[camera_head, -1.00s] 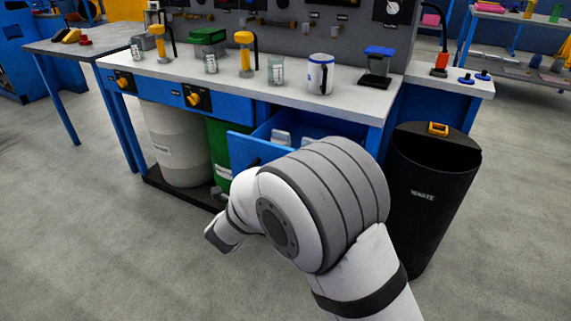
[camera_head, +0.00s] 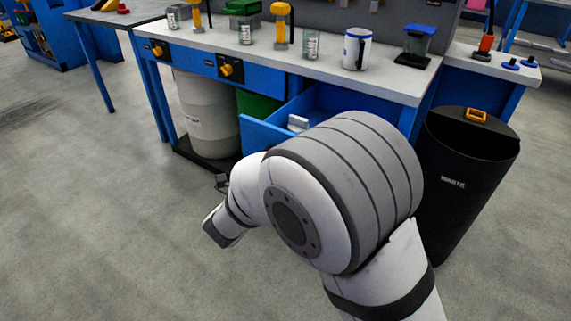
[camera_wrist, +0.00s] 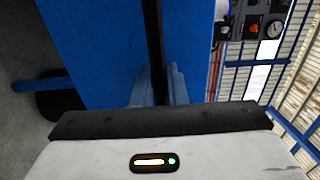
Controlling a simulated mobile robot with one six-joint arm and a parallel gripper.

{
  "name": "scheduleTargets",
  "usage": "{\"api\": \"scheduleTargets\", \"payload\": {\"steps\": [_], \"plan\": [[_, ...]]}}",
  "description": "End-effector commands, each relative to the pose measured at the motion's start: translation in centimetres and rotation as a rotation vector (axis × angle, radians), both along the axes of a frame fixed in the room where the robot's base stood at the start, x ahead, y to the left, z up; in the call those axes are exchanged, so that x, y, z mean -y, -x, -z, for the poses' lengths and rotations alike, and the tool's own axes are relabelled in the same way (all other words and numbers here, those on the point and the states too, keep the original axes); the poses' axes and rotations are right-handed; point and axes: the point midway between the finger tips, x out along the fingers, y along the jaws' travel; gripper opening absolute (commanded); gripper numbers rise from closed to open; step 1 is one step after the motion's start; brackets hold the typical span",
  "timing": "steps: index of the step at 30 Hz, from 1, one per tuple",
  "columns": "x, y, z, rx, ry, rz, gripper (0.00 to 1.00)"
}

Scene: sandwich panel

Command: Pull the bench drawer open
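The blue bench drawer (camera_head: 265,133) stands out of the workbench front, below the worktop, with pale items (camera_head: 298,123) inside. My arm covers its right part and its handle in the head view. In the wrist view the blue drawer front (camera_wrist: 95,50) fills the left and middle, with a dark upright strip, apparently the handle (camera_wrist: 153,40). My gripper (camera_wrist: 158,88) has one finger on each side of this strip, close against it, and looks shut on it. The fingers are hidden behind my arm in the head view.
A black waste bin (camera_head: 465,170) stands right of the drawer. A pale drum (camera_head: 207,120) and a green one (camera_head: 258,107) stand under the bench. The floor in front is clear.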

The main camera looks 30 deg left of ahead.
Motion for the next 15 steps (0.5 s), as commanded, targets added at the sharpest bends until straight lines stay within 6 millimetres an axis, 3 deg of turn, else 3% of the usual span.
{"api": "scheduleTargets", "payload": {"steps": [7, 15], "plan": [[0.15, -0.22, 0.0, 0.0, -0.001, 0.003, 0.33], [0.14, -0.08, -0.08, 0.0, -0.001, 0.004, 0.34]]}}
